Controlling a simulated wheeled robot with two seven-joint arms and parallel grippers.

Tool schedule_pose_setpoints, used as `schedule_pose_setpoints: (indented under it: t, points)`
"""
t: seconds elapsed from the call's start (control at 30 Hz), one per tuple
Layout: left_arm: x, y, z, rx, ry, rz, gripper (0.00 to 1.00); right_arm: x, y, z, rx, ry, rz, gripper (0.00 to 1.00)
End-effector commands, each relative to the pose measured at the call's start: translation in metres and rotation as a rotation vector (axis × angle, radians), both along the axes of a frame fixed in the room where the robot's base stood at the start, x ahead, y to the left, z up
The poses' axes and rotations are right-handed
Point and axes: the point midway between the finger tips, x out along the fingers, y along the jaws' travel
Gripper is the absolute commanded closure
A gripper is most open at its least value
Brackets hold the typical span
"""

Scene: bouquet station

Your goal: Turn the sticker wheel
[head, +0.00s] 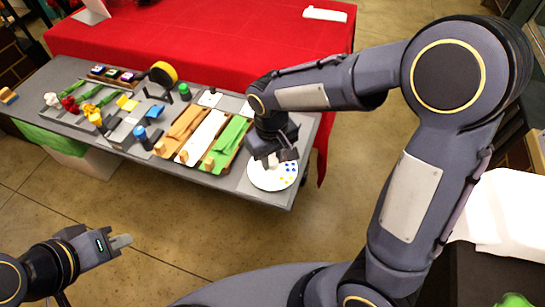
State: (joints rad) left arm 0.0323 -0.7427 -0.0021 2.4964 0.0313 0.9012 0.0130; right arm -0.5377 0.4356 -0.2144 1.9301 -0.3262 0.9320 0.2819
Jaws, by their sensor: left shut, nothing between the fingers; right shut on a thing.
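The sticker wheel (268,183) is a white disc with blue and yellow dots, lying flat at the near right corner of the grey table. My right gripper (273,163) points down over the wheel's upper part and is shut on it; its fingers hide the exact spot held. Several dots show on the wheel's right side. My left gripper (122,241) is shut and empty, out over the floor at the lower left, well away from the table.
Left of the wheel lie trays with a green sheet (228,143), a white sheet (202,137) and a brown sheet (184,125). Flowers (70,104), bottles and a yellow-black roll (163,74) stand further left. A red-covered table (230,35) is behind. Floor in front is clear.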

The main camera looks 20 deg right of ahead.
Motion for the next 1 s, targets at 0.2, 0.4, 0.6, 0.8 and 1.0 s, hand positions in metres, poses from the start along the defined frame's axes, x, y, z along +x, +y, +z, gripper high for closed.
schedule_pose_setpoints:
  t: [0.2,0.4,0.6,0.8,1.0]
  points:
    - [0.0000,0.0000,-0.0013,0.000,0.000,0.000,1.00,0.0012,0.0004,0.0011,0.000,-0.005,-0.176,0.96]
    - [0.0000,0.0001,-0.0017,0.000,0.000,0.000,1.00,0.0014,0.0002,0.0012,0.001,-0.004,-0.300,0.96]
    - [0.0000,0.0000,-0.0019,0.000,0.000,0.000,1.00,0.0013,0.0004,0.0014,0.001,-0.004,-0.374,0.96]
    - [0.0000,0.0001,-0.0020,0.000,0.000,0.000,1.00,0.0014,0.0004,0.0015,0.002,-0.004,-0.405,0.96]
    - [0.0000,0.0000,-0.0019,0.000,0.000,0.000,1.00,0.0014,0.0004,0.0015,0.002,-0.004,-0.411,0.96]
